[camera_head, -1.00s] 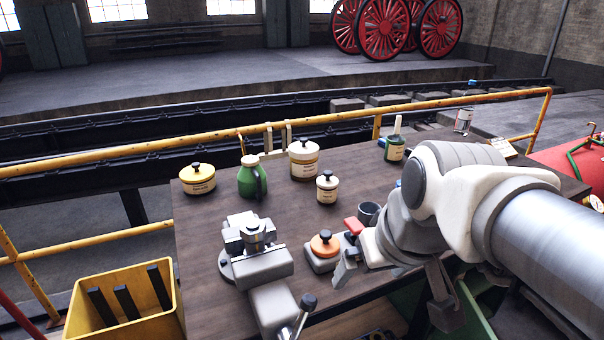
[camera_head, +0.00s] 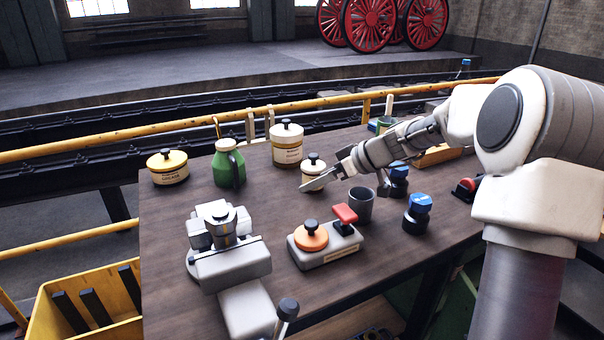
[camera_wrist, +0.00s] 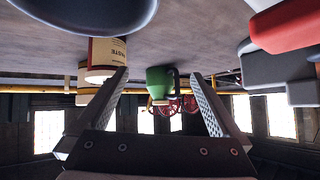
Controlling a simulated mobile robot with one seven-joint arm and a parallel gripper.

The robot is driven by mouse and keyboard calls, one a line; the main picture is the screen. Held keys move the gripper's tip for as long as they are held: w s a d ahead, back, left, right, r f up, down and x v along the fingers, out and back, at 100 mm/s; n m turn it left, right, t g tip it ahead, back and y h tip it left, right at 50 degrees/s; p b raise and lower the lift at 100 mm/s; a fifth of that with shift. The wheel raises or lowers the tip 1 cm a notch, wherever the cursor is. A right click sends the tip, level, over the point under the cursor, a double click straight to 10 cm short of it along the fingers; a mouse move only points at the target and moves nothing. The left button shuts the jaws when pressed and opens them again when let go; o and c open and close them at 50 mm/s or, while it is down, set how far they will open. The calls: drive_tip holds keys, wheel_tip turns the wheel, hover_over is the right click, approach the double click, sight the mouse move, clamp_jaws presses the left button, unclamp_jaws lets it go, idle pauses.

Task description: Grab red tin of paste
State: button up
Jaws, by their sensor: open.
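A small cream tin with a black knob (camera_head: 312,166) stands on the bench, partly hidden behind my gripper (camera_head: 326,177) in the head view. In the upside-down wrist view, a tin with a dark red side and a cream label ending in "STE" (camera_wrist: 105,52) is at the left, beside the left finger. It appears to be the same small tin. My gripper (camera_wrist: 160,76) is open and empty, low over the bench and close to the tin. The green jug (camera_wrist: 160,84) shows between the fingers, farther off.
A grey cup (camera_head: 360,204) and a control box with a red lever (camera_head: 345,214) and orange knob stand near my gripper. A larger cream tin (camera_head: 287,146), the green jug (camera_head: 228,165) and a yellow tin (camera_head: 168,168) stand behind. A vise (camera_head: 228,250) is at front left.

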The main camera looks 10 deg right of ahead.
sight(313, 175)
drive_tip(key=w+d+f+t, duration=0.1)
drive_tip(key=w+d, duration=0.1)
drive_tip(key=w+d+f+t+y, duration=0.1)
drive_tip(key=w+d, duration=0.1)
drive_tip(key=w+d+f+y, duration=0.1)
drive_tip(key=w+d, duration=0.1)
drive_tip(key=shift+w+f+n+t+b, duration=0.1)
drive_tip(key=shift+w+n+t+b, duration=0.2)
drive_tip(key=shift+w+t+b, duration=0.1)
drive_tip(key=x, duration=0.7)
drive_tip(key=shift+a, duration=0.4)
clamp_jaws()
drive_tip(key=shift+r, duration=0.2)
